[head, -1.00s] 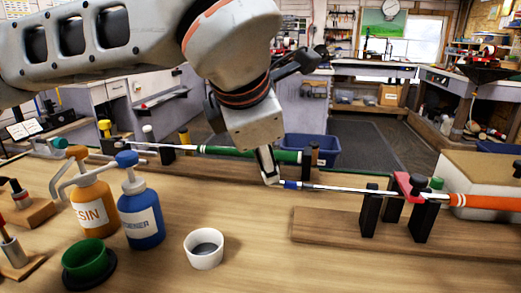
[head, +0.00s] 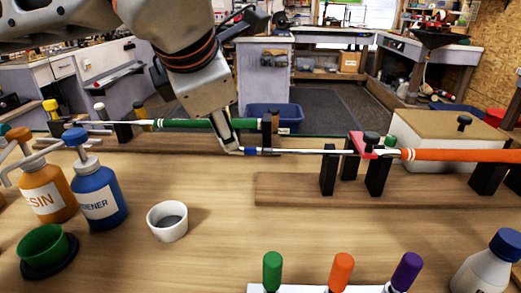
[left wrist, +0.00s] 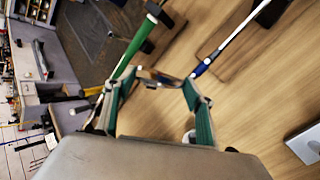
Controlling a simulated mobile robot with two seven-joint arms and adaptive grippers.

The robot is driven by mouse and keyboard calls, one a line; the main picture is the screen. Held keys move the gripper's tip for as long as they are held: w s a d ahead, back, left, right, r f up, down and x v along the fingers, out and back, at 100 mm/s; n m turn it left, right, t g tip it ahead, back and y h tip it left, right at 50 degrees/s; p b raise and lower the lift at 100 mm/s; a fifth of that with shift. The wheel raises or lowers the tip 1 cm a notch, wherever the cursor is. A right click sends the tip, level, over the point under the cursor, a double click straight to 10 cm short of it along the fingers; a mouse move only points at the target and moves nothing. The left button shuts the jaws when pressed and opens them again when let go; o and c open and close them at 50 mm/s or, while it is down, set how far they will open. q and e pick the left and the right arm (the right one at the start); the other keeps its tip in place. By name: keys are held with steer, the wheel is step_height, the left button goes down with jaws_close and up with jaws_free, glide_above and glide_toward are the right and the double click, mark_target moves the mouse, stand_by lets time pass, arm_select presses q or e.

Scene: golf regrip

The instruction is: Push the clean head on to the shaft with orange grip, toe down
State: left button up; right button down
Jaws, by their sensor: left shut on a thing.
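The shaft with the orange grip (head: 455,155) lies level in black stands, its grip at the right. A blue band (head: 251,150) is near its left end; it also shows in the left wrist view (left wrist: 201,68). My left gripper (head: 231,147) is at that end, pointing down. In the left wrist view its fingertips (left wrist: 164,80) are close together on a small brown and silver piece (left wrist: 156,78), apparently the club head, right beside the shaft's tip. The fingers hide most of it, so I cannot tell its toe direction or whether it touches the shaft. My right gripper is out of view.
A red clamp (head: 362,145) grips the shaft at a stand. A green-gripped club (head: 198,125) lies behind. Resin (head: 48,195) and hardener (head: 97,200) bottles, a white cup (head: 167,222) and a green cup (head: 43,246) stand left. Coloured handles line the front.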

arm_select(q)
steer(key=shift+d, duration=0.15)
steer(key=shift+d+p, duration=0.3)
steer(key=shift+d, duration=0.65)
steer(key=o, duration=1.5)
steer(key=shift+d, duration=0.1)
steer(key=shift+o, duration=0.8)
steer(key=shift+d, duration=0.2)
steer(key=shift+a, duration=0.1)
steer(key=shift+a, duration=0.1)
steer(key=shift+s, duration=0.1)
